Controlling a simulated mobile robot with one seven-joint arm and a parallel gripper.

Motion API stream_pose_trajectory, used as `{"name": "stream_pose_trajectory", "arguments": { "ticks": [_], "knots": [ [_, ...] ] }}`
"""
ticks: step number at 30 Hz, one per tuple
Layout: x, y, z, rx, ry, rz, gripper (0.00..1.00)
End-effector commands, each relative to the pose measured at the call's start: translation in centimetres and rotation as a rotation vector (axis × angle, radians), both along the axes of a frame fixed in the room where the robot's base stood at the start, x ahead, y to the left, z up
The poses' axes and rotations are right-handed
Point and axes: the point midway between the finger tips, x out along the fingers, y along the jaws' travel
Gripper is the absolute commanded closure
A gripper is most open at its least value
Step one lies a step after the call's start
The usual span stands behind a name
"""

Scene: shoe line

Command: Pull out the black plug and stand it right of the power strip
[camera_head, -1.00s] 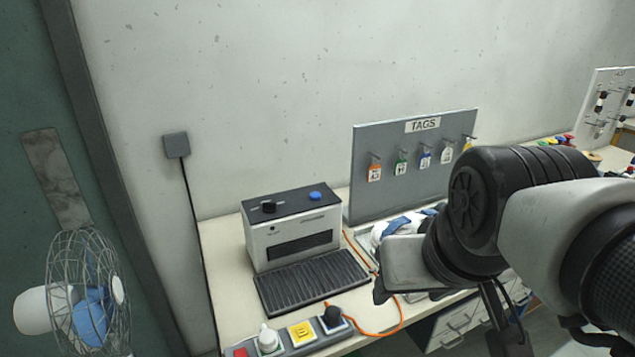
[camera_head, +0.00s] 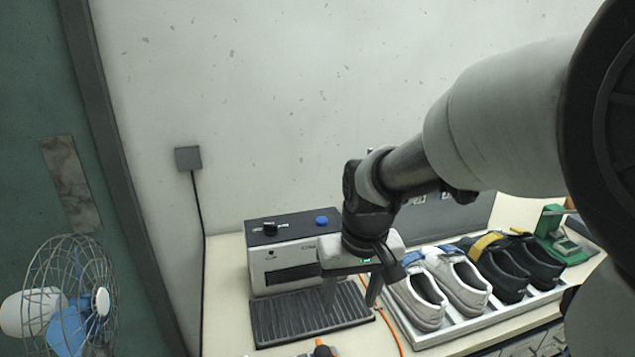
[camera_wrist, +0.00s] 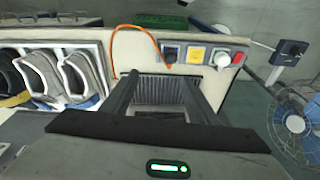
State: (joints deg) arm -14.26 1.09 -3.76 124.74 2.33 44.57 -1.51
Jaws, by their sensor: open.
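The black plug (camera_wrist: 170,52) sits in the end socket of the grey power strip (camera_wrist: 205,51) in the wrist view, with an orange cable (camera_wrist: 122,30) running from it. In the head view only the top of the plug (camera_head: 321,348) shows at the bottom edge, and most of the strip is cut off. My gripper (camera_head: 351,300) is open and empty above the table, over the ribbed dark mat and farther back than the plug. Its two fingers (camera_wrist: 158,82) show apart in the wrist view and do not touch the plug.
A white plug (camera_wrist: 221,59), a yellow block (camera_wrist: 196,54) and a red switch (camera_wrist: 238,58) share the strip. A grey machine (camera_head: 292,262) with a ribbed mat (camera_head: 275,322) stands behind. Shoes (camera_head: 462,282) fill a tray at right. A fan (camera_head: 68,300) stands at left.

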Motion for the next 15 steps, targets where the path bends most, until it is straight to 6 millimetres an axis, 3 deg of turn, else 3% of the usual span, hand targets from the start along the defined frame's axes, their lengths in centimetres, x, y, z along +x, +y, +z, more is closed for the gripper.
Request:
{"name": "stream_pose_trajectory", "arguments": {
  "ticks": [1,6,10,15],
  "knots": [
    [0.7,0.9,-2.2,-0.01,0.034,0.019,0.46],
    [2.6,3.1,-7.6,-0.038,0.105,0.062,0.46],
    [3.2,4.2,-10.5,-0.056,0.139,0.085,0.46],
    [3.5,4.7,-12.2,-0.065,0.155,0.097,0.46]
  ]
}}
